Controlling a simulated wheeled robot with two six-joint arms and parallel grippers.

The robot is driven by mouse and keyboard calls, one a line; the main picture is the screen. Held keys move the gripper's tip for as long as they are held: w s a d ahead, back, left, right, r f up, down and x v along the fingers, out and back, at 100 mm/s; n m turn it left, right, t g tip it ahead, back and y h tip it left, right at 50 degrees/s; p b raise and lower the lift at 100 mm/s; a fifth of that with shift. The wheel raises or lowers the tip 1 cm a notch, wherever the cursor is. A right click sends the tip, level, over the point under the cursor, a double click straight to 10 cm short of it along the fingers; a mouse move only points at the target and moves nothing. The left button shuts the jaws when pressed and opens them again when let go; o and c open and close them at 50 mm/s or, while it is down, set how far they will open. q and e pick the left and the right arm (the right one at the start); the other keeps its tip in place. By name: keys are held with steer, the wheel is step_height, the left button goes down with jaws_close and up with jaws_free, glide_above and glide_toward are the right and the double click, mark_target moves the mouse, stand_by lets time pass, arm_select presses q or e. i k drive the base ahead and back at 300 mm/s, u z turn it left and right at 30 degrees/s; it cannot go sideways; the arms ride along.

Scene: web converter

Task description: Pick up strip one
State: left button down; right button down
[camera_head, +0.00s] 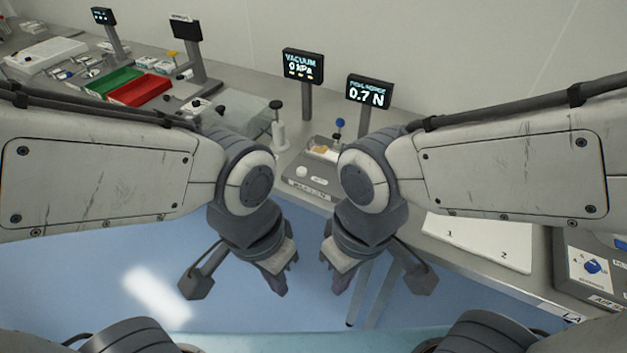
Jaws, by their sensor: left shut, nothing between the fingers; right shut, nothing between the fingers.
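A white board (478,243) marked 1 and 2 lies on the bench at the right, partly behind my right arm. I cannot make out a separate strip on it; the part near the 1 shows as plain white. My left gripper (279,284) is shut and empty, pointing down in front of the bench, over the blue floor. My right gripper (339,284) is shut and empty beside it, also in front of the bench and left of the board. Neither gripper touches anything.
A peel tester (308,185) with a 0.7 N display (368,93) stands mid-bench, partly behind my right arm. A vacuum display (302,67) is behind it. A green tray (105,81) and a red tray (140,89) are at the left. A dark panel unit (590,262) stands right of the board.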

mark_target(323, 153)
steer(key=u, duration=0.5)
steer(key=k, duration=0.55)
steer(key=u, duration=1.2)
steer(key=i, duration=1.3)
steer(key=z, duration=0.9)
steer(key=i, duration=0.85)
steer(key=z, duration=0.75)
